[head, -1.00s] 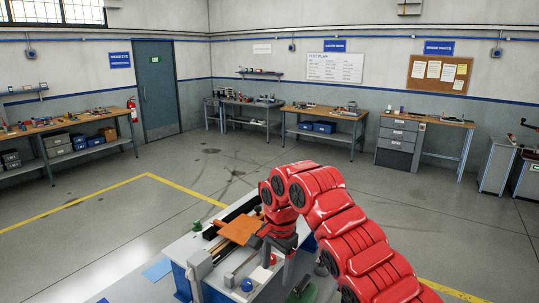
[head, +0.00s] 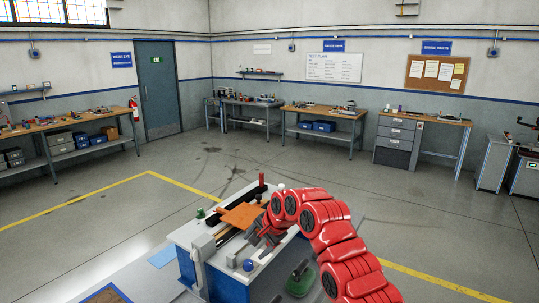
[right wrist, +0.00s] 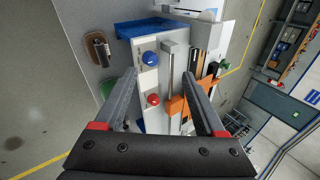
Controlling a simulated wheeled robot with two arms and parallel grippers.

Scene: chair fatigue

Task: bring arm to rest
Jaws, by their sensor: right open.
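My red right arm (head: 335,240) comes in from the lower right of the head view and reaches over the near workbench (head: 180,238). Its gripper (head: 262,243) is above the bench top, close to an orange plate (head: 242,215) and a blue ball-shaped knob (head: 248,265). In the right wrist view the two fingers (right wrist: 158,74) are spread apart with nothing held between them. The blue knob (right wrist: 149,58) and a red knob (right wrist: 153,99) show beyond the gap, and the orange plate (right wrist: 177,106) is partly hidden behind one finger. My left gripper is not in view.
A green round item (head: 300,280) is by the bench's right side, below my arm. A red upright post (head: 261,180) stands at the bench's back. Wall benches (head: 325,113) are far off. Open floor (head: 400,215) lies between.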

